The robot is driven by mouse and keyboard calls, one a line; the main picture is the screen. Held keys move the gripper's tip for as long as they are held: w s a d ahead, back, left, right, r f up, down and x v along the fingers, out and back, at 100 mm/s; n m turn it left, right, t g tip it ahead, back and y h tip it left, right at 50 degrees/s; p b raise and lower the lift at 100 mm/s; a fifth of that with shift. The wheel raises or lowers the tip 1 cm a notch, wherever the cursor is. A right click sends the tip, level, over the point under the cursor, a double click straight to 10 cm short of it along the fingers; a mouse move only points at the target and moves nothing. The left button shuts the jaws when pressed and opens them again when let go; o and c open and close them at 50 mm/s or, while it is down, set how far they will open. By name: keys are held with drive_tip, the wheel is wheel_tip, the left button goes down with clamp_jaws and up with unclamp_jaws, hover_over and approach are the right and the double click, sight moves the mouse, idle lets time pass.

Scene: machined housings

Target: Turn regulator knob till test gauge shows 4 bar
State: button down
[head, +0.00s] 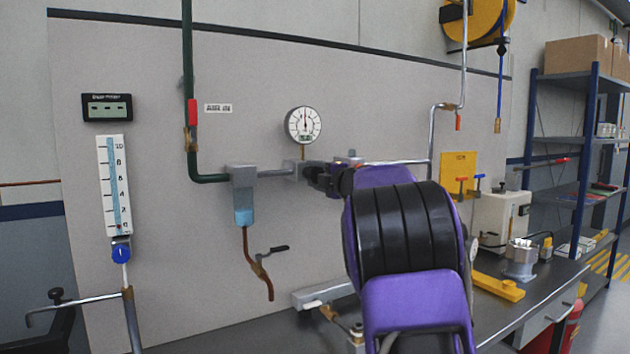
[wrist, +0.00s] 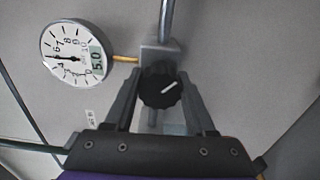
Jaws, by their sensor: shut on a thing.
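The round white gauge (head: 304,125) is on the wall panel above the regulator. In the wrist view the gauge (wrist: 77,52) appears turned on its side; its needle points left, about midway on the scale near 5, and its small green display seems to read 5.0. The black regulator knob (wrist: 160,88) has a white pointer line slanting to the upper right. My gripper (wrist: 160,92) is shut on the knob, one finger on each side. In the head view my gripper (head: 328,179) is at the regulator, and my arm hides most of the knob.
A tube scale (head: 115,185) with a blue knob (head: 121,252) and a black digital meter (head: 107,107) are at left. A pipe with a red-handled valve (head: 192,115) runs to the regulator. A bench (head: 515,315) with a yellow tool stands below.

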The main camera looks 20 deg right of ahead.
drive_tip(key=shift+n+b, duration=0.4)
drive_tip(key=shift+n, duration=0.7)
drive_tip(key=shift+c, duration=1.1)
unclamp_jaws()
drive_tip(key=shift+s, duration=0.1)
drive_tip(key=s+d+b, duration=0.1)
drive_tip(key=s+d, duration=0.2)
drive_tip(key=s, duration=1.4)
drive_tip(key=shift+d, duration=0.2)
